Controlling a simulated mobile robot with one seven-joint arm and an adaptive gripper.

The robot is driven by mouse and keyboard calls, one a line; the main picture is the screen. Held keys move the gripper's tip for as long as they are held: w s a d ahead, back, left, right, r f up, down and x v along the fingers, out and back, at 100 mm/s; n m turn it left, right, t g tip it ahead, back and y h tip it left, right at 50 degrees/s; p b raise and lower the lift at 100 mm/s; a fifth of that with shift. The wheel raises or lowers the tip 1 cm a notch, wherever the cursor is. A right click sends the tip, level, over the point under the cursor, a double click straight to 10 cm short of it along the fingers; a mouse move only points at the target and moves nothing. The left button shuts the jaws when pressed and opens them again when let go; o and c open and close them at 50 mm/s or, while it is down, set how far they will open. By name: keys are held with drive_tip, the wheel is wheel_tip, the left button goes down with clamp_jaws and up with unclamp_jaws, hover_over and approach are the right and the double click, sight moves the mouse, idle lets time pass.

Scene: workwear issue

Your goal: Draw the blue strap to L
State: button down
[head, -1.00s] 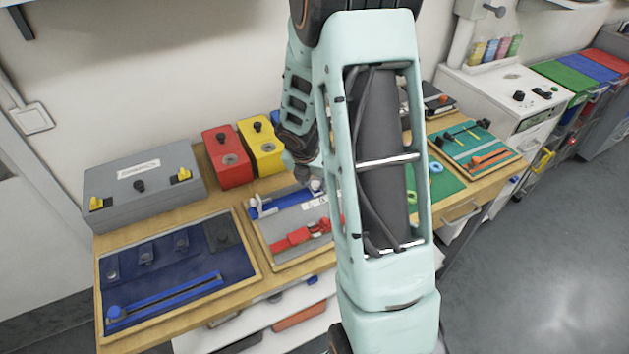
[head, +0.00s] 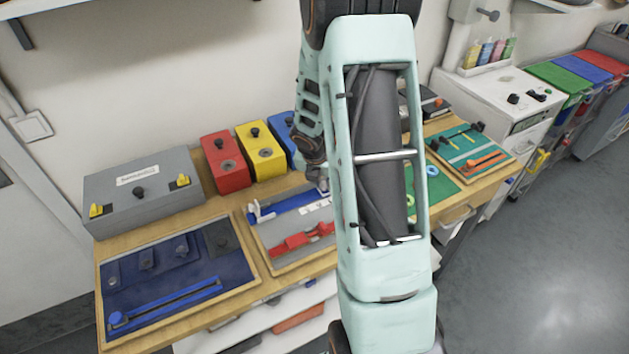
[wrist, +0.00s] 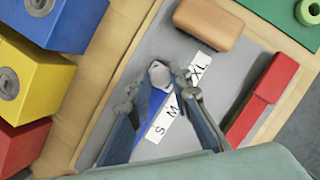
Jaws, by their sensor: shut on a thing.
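The blue strap (wrist: 146,118) lies on a grey board in the wrist view, beside a white size strip (wrist: 168,113). The strip reads S, M and XL; the L mark is hidden behind one finger. My gripper (wrist: 158,80) is shut on the strap's pale end piece, between M and XL along the strip. In the head view the blue strap (head: 287,203) shows left of my gripper (head: 319,180), which is partly hidden by my arm.
A red strap (wrist: 258,100) lies beside the strip, and a tan block (wrist: 208,22) sits at the board's end. Red (head: 226,160), yellow (head: 261,153) and blue boxes stand behind. A navy board (head: 170,275) is on the left.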

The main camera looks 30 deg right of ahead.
drive_tip(key=c, duration=1.7)
unclamp_jaws()
drive_tip(key=shift+c, duration=0.2)
drive_tip(key=v, duration=1.2)
